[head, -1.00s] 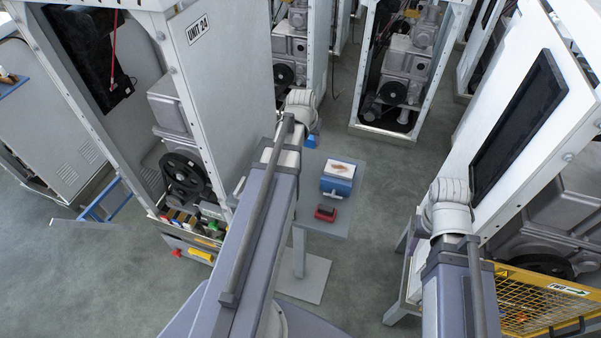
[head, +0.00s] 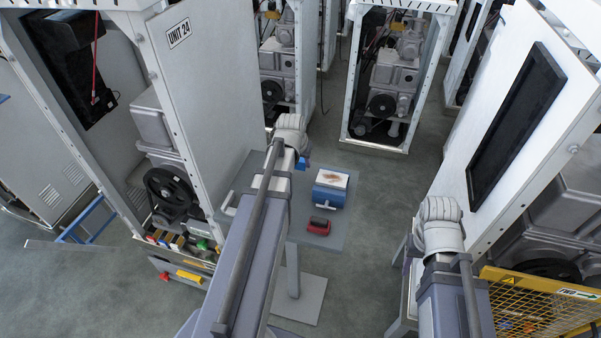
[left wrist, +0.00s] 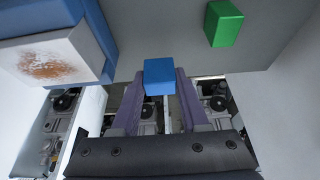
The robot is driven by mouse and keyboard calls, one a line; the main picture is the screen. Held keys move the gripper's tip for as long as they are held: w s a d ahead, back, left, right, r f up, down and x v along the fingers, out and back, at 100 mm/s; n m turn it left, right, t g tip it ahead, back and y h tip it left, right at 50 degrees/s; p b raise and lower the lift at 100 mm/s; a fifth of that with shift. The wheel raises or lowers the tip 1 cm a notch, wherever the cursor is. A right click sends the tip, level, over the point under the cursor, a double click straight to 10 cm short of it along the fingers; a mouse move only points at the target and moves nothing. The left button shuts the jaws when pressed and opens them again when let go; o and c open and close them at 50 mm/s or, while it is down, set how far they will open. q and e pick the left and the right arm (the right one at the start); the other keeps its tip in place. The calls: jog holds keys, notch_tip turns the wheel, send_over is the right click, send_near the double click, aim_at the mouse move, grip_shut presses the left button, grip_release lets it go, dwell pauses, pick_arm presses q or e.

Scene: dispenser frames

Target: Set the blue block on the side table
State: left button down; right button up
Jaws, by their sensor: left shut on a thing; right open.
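The blue block (head: 302,163) is at the tip of my left arm in the head view, over the far part of the grey side table (head: 354,220). In the left wrist view the blue block (left wrist: 160,77) sits between the two purple fingers of my left gripper (left wrist: 156,92), which is shut on it. The grey tabletop lies beyond it; I cannot tell whether the block touches it. My right arm reaches in at the right of the head view, but its gripper fingers are hidden.
A blue box with a stained white top (head: 328,197) and a red object (head: 319,226) stand on the table. A green block (left wrist: 224,23) shows in the left wrist view. The UNIT 24 cabinet (head: 200,100) is left of the table; a yellow mesh guard (head: 535,305) is at right.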

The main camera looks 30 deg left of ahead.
aim_at(300, 166)
pick_arm(q)
jog(key=shift+f+b, duration=1.7)
jog(key=shift+f, duration=0.1)
jog(key=shift+f, duration=0.25)
jog(key=shift+c, duration=2.1)
grip_release()
jog(key=shift+r, duration=0.1)
jog(key=shift+r, duration=0.15)
jog(key=p+v, duration=1.1)
jog(key=v, duration=0.1)
jog(key=shift+s, duration=0.15)
